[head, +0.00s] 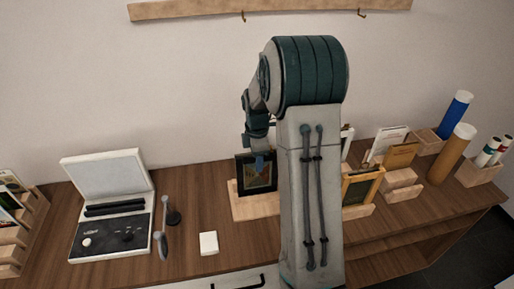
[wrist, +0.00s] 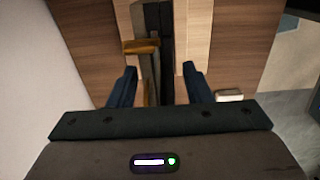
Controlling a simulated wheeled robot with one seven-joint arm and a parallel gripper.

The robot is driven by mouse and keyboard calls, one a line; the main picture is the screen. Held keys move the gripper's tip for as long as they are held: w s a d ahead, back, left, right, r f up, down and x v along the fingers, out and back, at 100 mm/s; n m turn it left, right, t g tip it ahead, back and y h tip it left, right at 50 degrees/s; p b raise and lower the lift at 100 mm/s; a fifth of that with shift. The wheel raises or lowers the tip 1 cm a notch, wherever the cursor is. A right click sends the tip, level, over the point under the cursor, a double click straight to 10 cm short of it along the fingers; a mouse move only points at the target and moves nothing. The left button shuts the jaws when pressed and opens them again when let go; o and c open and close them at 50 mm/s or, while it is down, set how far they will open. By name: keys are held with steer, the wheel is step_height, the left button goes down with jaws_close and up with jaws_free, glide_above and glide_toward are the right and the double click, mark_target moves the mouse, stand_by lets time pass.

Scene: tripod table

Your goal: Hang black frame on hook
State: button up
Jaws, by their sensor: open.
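The black frame (head: 270,158) with a dark picture stands upright in a light wooden stand (head: 256,208) on the table, partly behind my arm in the head view. My gripper (head: 259,160) is at the frame's top, pointing down, mostly hidden by my arm. In the wrist view my gripper (wrist: 160,76) is open, its two dark blue fingers apart. The frame's dark edge (wrist: 167,45) shows between and beyond the fingers; contact cannot be told. Two brass hooks, left (head: 242,16) and right (head: 361,13), hang empty under a wooden rail (head: 200,9) on the wall.
A gold frame (head: 346,187) stands right of my arm. Card holders (head: 400,178) and tubes (head: 455,115) are farther right. An open case (head: 110,215), dark-ended tools (head: 172,215) and a white block (head: 208,243) lie left. The wall below the rail is clear.

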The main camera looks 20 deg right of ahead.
step_height(320, 180, up, 14)
steer(key=b, duration=0.2)
steer(key=s+a+f+m+t, duration=0.1)
steer(key=s+a+m, duration=0.2)
steer(key=s+m, duration=0.2)
steer(key=s+a+m+t, duration=0.1)
steer(key=s+a+m, duration=0.3)
steer(key=s, duration=0.7)
steer(key=s+a+f+m+t, duration=0.1)
steer(key=s+a+m, duration=0.3)
steer(key=s+m, duration=0.2)
steer(key=shift+s+a+f+m, duration=0.15)
steer(key=shift+s+f+m, duration=0.15)
steer(key=shift+s, duration=0.7)
steer(key=shift+c, duration=1)
steer(key=shift+s, duration=0.1)
